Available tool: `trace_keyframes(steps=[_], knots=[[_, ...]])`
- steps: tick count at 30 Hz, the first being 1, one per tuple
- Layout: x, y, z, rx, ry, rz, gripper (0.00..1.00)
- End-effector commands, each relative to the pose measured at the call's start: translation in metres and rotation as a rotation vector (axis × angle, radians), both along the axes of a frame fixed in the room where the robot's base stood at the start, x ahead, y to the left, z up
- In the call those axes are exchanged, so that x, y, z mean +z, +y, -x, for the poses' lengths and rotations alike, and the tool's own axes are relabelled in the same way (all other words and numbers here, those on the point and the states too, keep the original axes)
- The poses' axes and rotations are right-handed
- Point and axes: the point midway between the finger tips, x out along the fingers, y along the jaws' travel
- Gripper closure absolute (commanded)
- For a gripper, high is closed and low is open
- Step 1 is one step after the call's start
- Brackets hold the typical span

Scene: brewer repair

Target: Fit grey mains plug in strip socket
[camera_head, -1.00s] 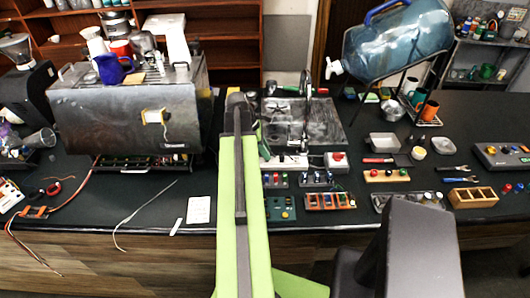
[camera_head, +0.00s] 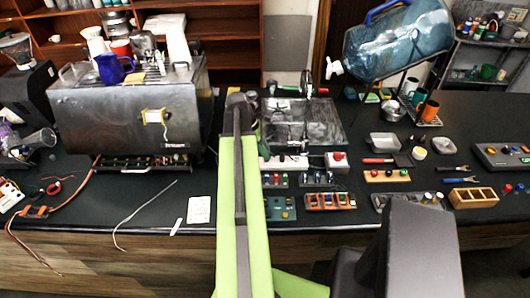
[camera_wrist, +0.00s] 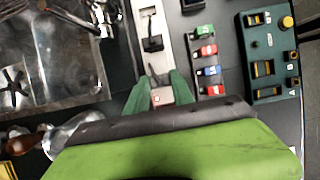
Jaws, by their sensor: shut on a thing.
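The white strip socket (camera_wrist: 148,18) runs down the upper middle of the wrist view, with a black piece (camera_wrist: 152,43) on it. It also shows in the head view (camera_head: 290,162), partly behind my arm. My gripper (camera_wrist: 158,88) has green fingers shut on a small pale grey block with a reddish mark, which looks like the grey mains plug (camera_wrist: 160,97). The plug is at the near end of the visible strip. I cannot tell whether it is in a socket or above it.
A row of coloured switches (camera_wrist: 207,60) and a green panel (camera_wrist: 268,50) lie right of the strip in the wrist view. The metal sink (camera_wrist: 50,50) is to the left. In the head view a box with a red button (camera_head: 337,161) stands at the strip's right end.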

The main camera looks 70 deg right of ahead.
Motion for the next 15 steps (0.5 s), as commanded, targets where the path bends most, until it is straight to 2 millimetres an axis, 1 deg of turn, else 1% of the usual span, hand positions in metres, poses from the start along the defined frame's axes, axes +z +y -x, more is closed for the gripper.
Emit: trace_keyframes(steps=[8,15], knots=[[0.0,-0.0001,0.0002,0.0,0.0,0.0,1.0],[-0.005,-0.0002,0.0004,-0.001,0.0,0.0,1.0]])
